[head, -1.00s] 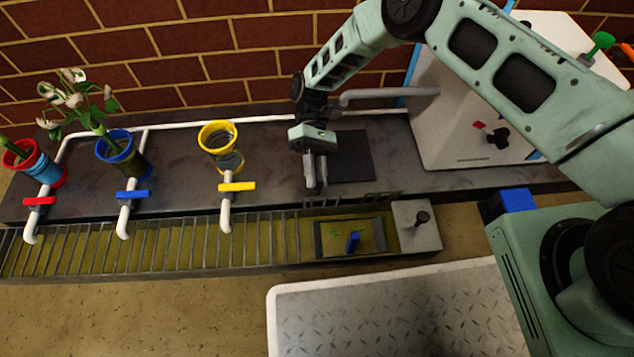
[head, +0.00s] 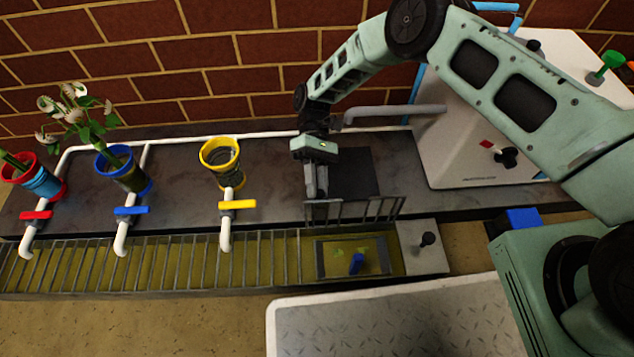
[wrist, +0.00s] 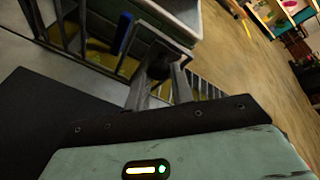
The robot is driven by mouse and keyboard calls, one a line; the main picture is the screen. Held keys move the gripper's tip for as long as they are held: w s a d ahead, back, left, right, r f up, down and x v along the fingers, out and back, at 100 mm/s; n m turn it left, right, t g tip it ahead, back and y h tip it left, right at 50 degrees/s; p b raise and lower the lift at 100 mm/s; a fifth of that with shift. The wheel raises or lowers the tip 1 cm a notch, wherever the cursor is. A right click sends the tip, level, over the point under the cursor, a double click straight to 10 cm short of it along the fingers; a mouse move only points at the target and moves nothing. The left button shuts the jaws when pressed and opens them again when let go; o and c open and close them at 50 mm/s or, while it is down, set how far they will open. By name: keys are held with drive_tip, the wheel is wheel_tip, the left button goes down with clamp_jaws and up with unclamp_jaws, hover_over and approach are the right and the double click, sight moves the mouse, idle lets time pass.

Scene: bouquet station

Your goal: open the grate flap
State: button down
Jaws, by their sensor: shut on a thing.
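The grate flap (head: 372,211) is a short row of dark metal bars. In the head view it stands raised along the trough's back edge, beside the dark counter. The part of the trough in front of it is uncovered, showing yellowish water and a dark frame. My gripper (head: 317,194) points down at the flap's left end and is shut on it. In the wrist view my gripper's fingers (wrist: 160,82) close around a dark part of the flap, and its bars (wrist: 68,30) show further left. The fingers hide the gripped spot.
A blue handle (head: 356,262) stands in the uncovered trough. A grey block with a black knob (head: 427,240) is at its right. Fixed grate bars (head: 190,262) run left. Yellow, blue and red valves on pipes stand behind. A white-edged tray (head: 390,320) lies in front.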

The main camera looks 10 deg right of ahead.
drive_tip(key=c, duration=1.2)
unclamp_jaws()
drive_tip(key=shift+s+d+f, duration=0.1)
drive_tip(key=shift+d+f, duration=0.3)
drive_tip(key=shift+f, duration=0.15)
drive_tip(key=shift+a+r, duration=0.1)
drive_tip(key=shift+r, duration=0.05)
drive_tip(key=shift+w+r, duration=0.3)
drive_tip(key=shift+w, duration=0.2)
drive_tip(key=p+v, duration=0.1)
drive_tip(key=v, duration=0.5)
drive_tip(key=shift+w+p, duration=0.2)
drive_tip(key=shift+p, duration=0.1)
